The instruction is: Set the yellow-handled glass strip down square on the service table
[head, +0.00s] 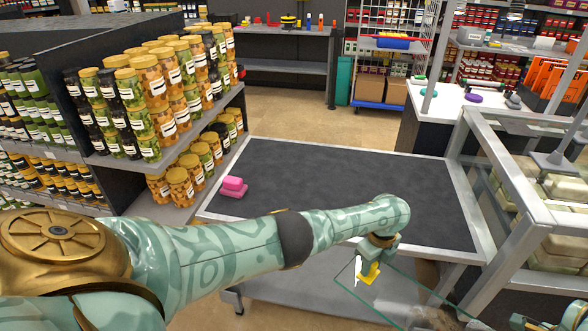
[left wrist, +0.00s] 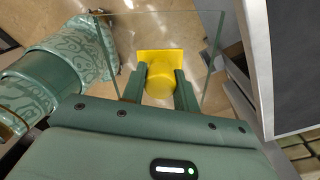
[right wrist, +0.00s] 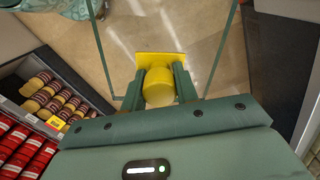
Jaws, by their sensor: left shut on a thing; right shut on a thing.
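The glass strip (head: 402,298) is a clear pane with greenish edges, held in front of the near right edge of the service table (head: 335,185). Its near part runs out of the head view at the bottom. My left gripper (head: 372,262) is shut on one yellow handle (head: 368,274), which shows closely in the left wrist view (left wrist: 160,78). My right gripper (right wrist: 159,88) is shut on another yellow handle (right wrist: 158,66) in the right wrist view. The glass spreads beyond the fingers in both wrist views. The table has a dark top and a pale grey rim.
Pink blocks (head: 233,187) sit at the table's left side; the rest of its top is clear. A shelf of jars (head: 150,100) stands left. A metal-framed case (head: 535,195) stands close on the right. A white counter (head: 455,105) is behind.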

